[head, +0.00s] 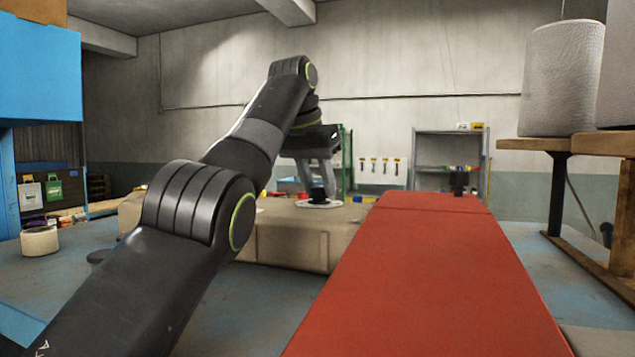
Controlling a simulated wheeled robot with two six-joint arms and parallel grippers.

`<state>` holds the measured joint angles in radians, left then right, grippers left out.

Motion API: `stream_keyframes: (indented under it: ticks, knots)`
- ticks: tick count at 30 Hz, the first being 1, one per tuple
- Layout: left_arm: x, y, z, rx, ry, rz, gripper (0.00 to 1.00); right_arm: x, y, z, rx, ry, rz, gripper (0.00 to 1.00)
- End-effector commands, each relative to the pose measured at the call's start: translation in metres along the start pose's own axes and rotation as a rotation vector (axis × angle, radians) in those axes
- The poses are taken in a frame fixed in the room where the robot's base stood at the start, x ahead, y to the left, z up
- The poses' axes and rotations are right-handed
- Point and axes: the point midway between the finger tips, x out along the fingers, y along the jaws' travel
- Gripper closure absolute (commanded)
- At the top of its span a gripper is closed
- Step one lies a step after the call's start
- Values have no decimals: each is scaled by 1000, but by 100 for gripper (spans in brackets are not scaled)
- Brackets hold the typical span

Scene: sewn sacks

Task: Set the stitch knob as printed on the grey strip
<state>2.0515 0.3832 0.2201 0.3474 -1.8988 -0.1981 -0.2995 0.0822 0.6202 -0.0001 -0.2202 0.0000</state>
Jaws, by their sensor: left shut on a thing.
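A small black knob (318,196) stands on a round white dial (319,204) on top of a long beige body (300,243). My left gripper (317,188) reaches down from above, and its fingers are shut on the knob. The fingers hide part of the knob, and marks on the dial are too small to read. I cannot make out the grey strip or its print. My right gripper is not in view.
A long red surface (420,270) runs from the front to the middle, right of the beige body. Wooden tables with large pale rolls (562,80) stand at right. A grey shelf (448,160) is at the back. A white tub (40,240) stands at left.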

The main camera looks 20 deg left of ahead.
Motion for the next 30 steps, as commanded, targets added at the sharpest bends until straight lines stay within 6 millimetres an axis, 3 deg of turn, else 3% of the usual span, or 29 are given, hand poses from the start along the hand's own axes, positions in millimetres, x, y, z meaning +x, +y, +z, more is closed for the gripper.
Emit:
stream_keyframes:
  ticks: [14,30]
  knots:
    - [0,3,-1,-347,-1,-145,91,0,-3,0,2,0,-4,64]
    - [-2,6,-4,-819,-3,-342,91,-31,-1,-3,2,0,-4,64]
